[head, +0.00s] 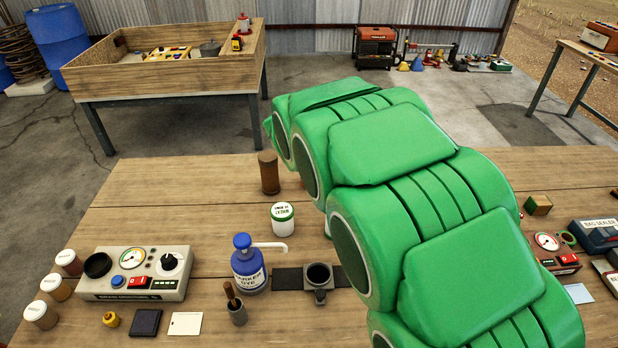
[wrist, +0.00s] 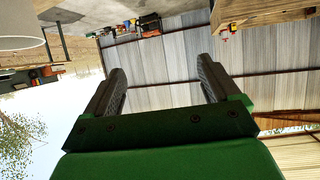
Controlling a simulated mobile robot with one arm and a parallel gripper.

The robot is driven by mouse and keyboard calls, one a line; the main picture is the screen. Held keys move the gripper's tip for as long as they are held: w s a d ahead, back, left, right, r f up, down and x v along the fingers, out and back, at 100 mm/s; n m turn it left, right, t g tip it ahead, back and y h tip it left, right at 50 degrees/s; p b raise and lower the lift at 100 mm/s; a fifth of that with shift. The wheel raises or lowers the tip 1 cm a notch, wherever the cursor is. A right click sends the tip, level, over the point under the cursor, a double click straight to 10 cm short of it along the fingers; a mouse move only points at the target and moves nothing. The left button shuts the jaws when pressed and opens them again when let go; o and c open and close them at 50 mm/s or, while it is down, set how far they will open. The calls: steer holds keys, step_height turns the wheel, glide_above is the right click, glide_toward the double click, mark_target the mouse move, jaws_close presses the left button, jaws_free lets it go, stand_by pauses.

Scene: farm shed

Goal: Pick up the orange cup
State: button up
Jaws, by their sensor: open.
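I see no orange cup in either view. My green arm covers the middle and right of the bench (head: 130,195) in the head view and hides what lies behind it. The head view does not show my gripper.
A blue pump bottle (head: 249,265), a white jar with a green label (head: 282,219), a brown cylinder (head: 269,173) and a control box (head: 135,273) stand on the bench. Several spice jars (head: 55,287) line its left side. Bare wood lies at the back left.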

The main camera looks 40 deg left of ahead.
step_height(320, 180, down, 14)
step_height(320, 180, down, 3)
steer(key=shift+f, duration=0.1)
steer(key=shift+w+a, duration=0.35)
steer(key=shift+w, duration=0.15)
steer(key=shift+x, duration=0.9)
steer(key=c, duration=1.1)
